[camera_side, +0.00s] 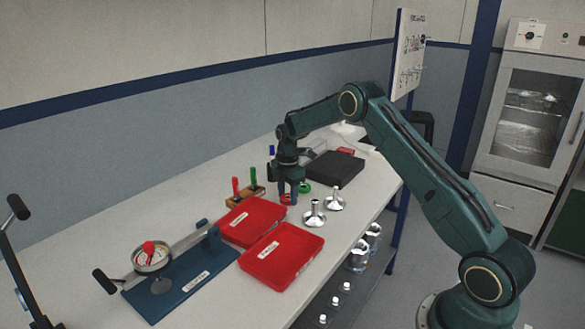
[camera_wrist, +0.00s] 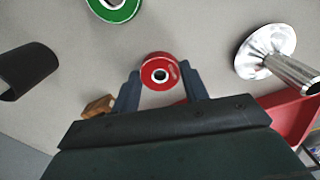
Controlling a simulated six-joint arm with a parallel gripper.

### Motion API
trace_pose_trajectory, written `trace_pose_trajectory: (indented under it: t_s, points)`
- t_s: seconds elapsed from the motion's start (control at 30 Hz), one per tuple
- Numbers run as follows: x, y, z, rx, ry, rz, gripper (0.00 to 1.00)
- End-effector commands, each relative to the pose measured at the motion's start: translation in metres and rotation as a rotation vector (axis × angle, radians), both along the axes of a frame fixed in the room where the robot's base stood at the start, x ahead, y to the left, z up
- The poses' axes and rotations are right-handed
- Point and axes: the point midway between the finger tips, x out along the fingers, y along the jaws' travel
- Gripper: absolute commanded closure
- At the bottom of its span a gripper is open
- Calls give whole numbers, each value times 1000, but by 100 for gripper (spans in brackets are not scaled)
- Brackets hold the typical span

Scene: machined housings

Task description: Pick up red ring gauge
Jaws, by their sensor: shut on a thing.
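The red ring gauge (camera_wrist: 160,72) is a short red cylinder with a bright metal bore. In the wrist view it sits between the two fingers of my gripper (camera_wrist: 161,90), and the gripper is shut on it. In the side view the red ring gauge (camera_side: 287,199) shows low between the fingers of my gripper (camera_side: 289,194), at or just above the bench top. I cannot tell whether it touches the bench. The fingers hide part of its sides.
A green ring gauge (camera_wrist: 113,6) lies close by. Metal flanged parts (camera_side: 314,214) stand to the right. Red trays (camera_side: 281,255) lie in front, and a wooden plug holder (camera_side: 246,196) stands left. A black block (camera_side: 335,168) is behind. A blue gauge fixture (camera_side: 180,284) is at front left.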

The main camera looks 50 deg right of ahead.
Motion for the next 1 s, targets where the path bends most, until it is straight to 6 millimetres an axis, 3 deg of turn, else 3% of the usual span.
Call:
trace_pose_trajectory:
  t_s: [0.37,1.0]
  points:
    - [1,0,43,-2,-6,0,82]
    - [1,0,171,-1,-5,0,82]
